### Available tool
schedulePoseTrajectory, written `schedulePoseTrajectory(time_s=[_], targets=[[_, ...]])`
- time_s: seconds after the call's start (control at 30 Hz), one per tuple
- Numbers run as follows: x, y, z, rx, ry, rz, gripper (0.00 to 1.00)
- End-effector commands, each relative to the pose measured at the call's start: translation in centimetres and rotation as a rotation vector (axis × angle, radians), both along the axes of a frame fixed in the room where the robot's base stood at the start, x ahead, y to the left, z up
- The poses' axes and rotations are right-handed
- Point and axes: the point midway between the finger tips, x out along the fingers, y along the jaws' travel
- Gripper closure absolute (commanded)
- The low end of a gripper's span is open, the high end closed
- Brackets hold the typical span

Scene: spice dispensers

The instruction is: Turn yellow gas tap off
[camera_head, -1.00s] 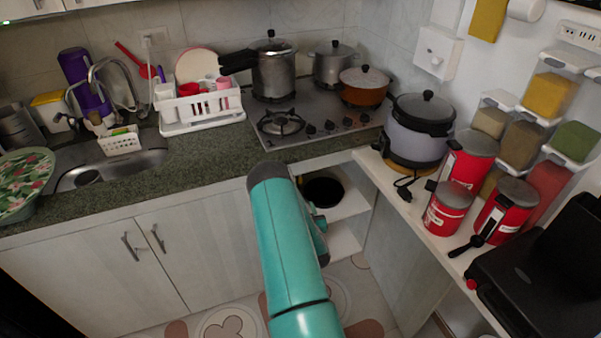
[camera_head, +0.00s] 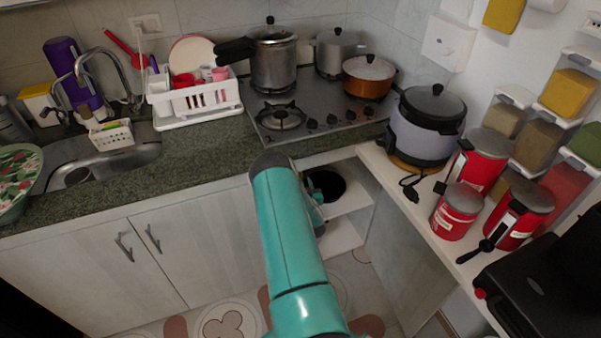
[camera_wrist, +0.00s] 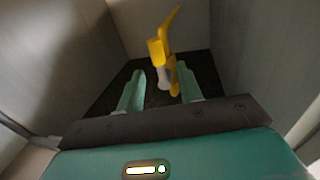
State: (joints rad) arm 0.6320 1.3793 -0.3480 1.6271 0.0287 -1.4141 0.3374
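The yellow gas tap (camera_wrist: 157,52) shows in the wrist view, ahead of my gripper inside a narrow grey-walled space. A yellow arm rises from it, curving up to the right, and another yellow piece hangs at its lower right. A pale grey stem shows below it. My gripper (camera_wrist: 162,76) is open, with one teal finger at each side of the stem in the picture. I cannot tell whether the tap is between the fingertips or beyond them, and no contact is visible. In the head view the tap is not visible, and my arm mostly hides the gripper.
Grey walls stand close on both sides in the wrist view. In the head view, an open cabinet with a shelf (camera_head: 345,203) is below the stove (camera_head: 318,112). A counter with a rice cooker (camera_head: 428,128) and red canisters (camera_head: 458,210) is at right.

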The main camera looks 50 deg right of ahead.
Motion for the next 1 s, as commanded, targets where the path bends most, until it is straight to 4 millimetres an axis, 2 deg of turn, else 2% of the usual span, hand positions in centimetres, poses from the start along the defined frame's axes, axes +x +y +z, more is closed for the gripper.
schedulePoseTrajectory(time_s=[0.1,0.3,0.67,0.7,0.87,1.0], targets=[[1.8,-1.8,0.0,-0.003,-0.002,0.0,0.64],[3.9,-3.8,0.0,-0.001,-0.001,0.0,0.64],[4.7,-4.5,0.0,0.0,0.0,-0.001,0.64],[4.7,-4.5,0.0,-0.001,0.001,-0.001,0.66],[4.7,-4.5,0.0,-0.001,0.001,-0.001,0.97],[4.7,-4.5,0.1,0.0,0.0,-0.001,1.0]])
